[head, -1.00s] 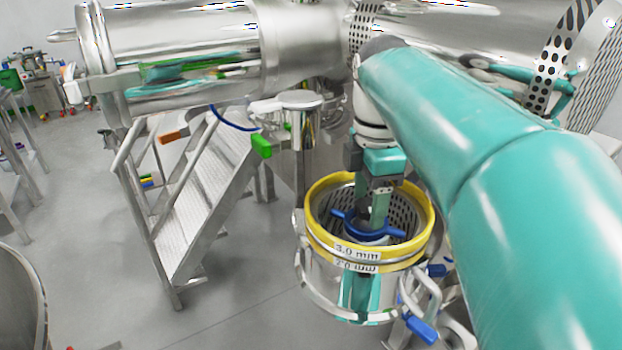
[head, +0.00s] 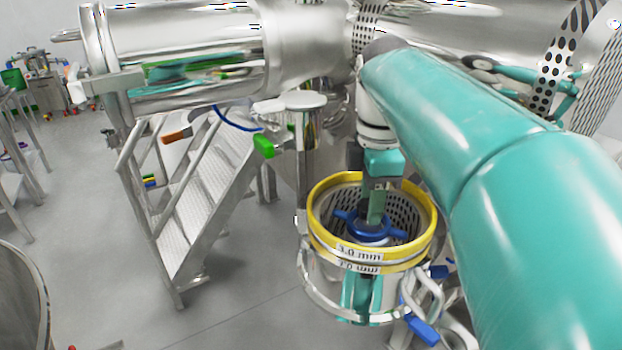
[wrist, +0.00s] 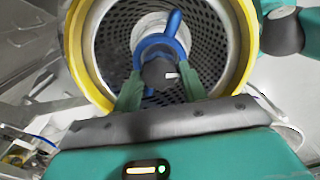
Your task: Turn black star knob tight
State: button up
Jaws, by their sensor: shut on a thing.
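The black star knob (wrist: 158,74) sits at the centre of a blue hub with arms (wrist: 174,24), inside a round sieve basket with a yellow rim (wrist: 247,40). A pale mark shows on the knob's top. My gripper (wrist: 160,80) reaches down into the basket, its two green fingers on either side of the knob and shut on it. In the head view, my gripper (head: 376,212) points straight down over the blue hub (head: 348,217), inside the yellow rim (head: 325,235). There the fingers mostly hide the knob.
The perforated basket wall (wrist: 112,50) surrounds my fingers closely. Blue-handled clamps (head: 420,330) stick out at the vessel's lower right. Metal steps (head: 205,195) and a large steel cylinder (head: 180,40) stand left. The floor (head: 240,300) front left is clear.

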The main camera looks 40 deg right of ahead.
jog(key=m, duration=0.8)
jog(key=shift+m, duration=0.4)
jog(key=m, duration=0.4)
jog(key=shift+d+m, duration=0.1)
jog(key=shift+m, duration=0.2)
jog(key=m, duration=1.2)
jog(key=shift+m, duration=0.3)
jog(key=m, duration=0.4)
jog(key=shift+m, duration=2.2)
